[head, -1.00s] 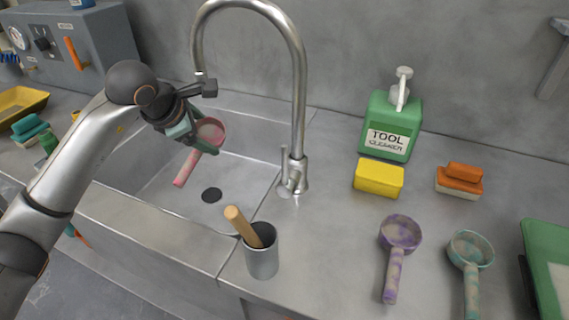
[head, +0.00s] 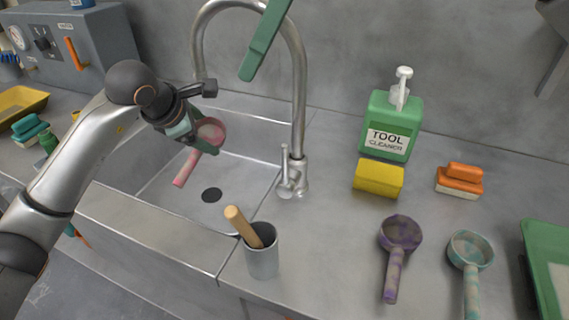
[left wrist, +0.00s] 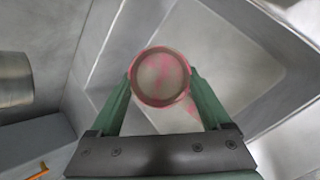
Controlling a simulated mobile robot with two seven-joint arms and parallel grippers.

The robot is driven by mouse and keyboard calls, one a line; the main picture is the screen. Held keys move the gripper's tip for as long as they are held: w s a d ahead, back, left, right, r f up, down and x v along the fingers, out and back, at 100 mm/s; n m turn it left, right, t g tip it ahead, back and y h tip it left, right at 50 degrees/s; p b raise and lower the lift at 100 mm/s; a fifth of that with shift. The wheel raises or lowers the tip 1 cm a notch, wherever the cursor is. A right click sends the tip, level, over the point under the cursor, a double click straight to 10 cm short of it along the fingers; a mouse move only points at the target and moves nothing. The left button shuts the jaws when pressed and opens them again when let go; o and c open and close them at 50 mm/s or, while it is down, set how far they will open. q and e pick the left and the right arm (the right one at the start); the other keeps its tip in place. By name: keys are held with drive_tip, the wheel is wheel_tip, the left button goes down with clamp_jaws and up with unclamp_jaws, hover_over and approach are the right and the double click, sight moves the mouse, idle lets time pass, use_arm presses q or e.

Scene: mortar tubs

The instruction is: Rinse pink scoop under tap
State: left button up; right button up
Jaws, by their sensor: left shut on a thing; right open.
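The pink scoop (head: 211,131) is held over the sink (head: 245,170), its handle (head: 187,168) slanting down to the left. My left gripper (head: 194,134) is shut on it, below the spout end of the tap (head: 300,90). In the left wrist view the round, blotchy pink and grey scoop (left wrist: 160,78) sits between the green fingers (left wrist: 160,100). The tap's lever (head: 284,165) stands upright at its base, and no water stream shows. One green finger of my right gripper (head: 263,45) shows at the top, in front of the tap's arch; the rest is out of view.
A metal cup (head: 262,258) with a wooden handle stands at the sink's right edge. On the counter are a yellow sponge (head: 379,179), a green cleaner bottle (head: 388,125), an orange brush (head: 460,180), a purple scoop (head: 400,235) and a teal scoop (head: 470,250).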

sight(285, 182)
drive_tip(key=w+d+f+h, duration=0.1)
drive_tip(key=f+h, duration=0.1)
drive_tip(key=f, duration=0.1)
drive_tip(key=w+f+h, duration=0.1)
drive_tip(key=f, duration=0.2)
drive_tip(key=w+d+f+t+h, duration=0.1)
drive_tip(key=f+h, duration=0.1)
drive_tip(key=f, duration=0.1)
drive_tip(key=shift+d+m+h, duration=0.3)
drive_tip(key=shift+d, duration=0.05)
drive_tip(key=f, duration=1.2)
drive_tip(key=shift+w+d, duration=0.15)
drive_tip(key=shift+w, duration=0.25)
drive_tip(key=shift+r, duration=0.1)
clamp_jaws()
